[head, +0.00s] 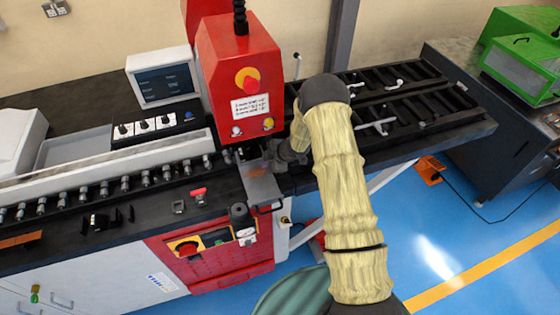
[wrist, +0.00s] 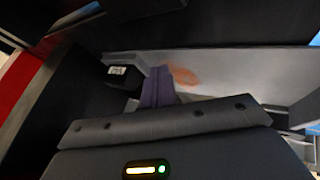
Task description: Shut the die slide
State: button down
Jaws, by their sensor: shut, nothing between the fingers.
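The red bender head (head: 235,85) stands over the dark bench. Beneath it is a grey metal plate (head: 262,187) at the bench's front edge, which I take to be the die slide. I cannot tell how far open it is. My gripper (head: 280,152) is beside the bender head's lower right, partly lost among dark parts. In the wrist view my gripper's fingers (wrist: 158,86) are shut together and empty. They point towards a grey metal surface (wrist: 225,75) with a copper-coloured patch. I cannot tell whether they touch it.
A dark block with a small white label (wrist: 118,72) is left of my fingers. A roller conveyor (head: 105,187) runs left along the bench. A black rack bed (head: 400,105) extends right. A control panel (head: 205,241) sits at the front. Blue floor (head: 430,235) is open at right.

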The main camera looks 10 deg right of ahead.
jog(key=s+r, duration=0.1)
jog(key=s+r+b, duration=0.1)
jog(key=s, duration=0.1)
jog(key=shift+s+d+r, duration=0.15)
jog(key=shift+s+r, duration=0.05)
jog(key=b+v, duration=0.1)
jog(key=v, duration=0.6)
jog(key=shift+d, duration=0.4)
jog(key=shift+w+a+r, duration=0.1)
jog(key=s+d+r+m+t+h+b, duration=0.25)
jog(key=s+d+r+m+h, duration=0.3)
jog(key=r+m, duration=0.3)
jog(key=s+a+r+m+g+b, duration=0.1)
jog(key=s+m+g, duration=0.4)
jog(key=s, duration=1.5)
jog(key=m+b, duration=0.1)
jog(key=m, duration=0.4)
jog(key=shift+a+r, duration=0.25)
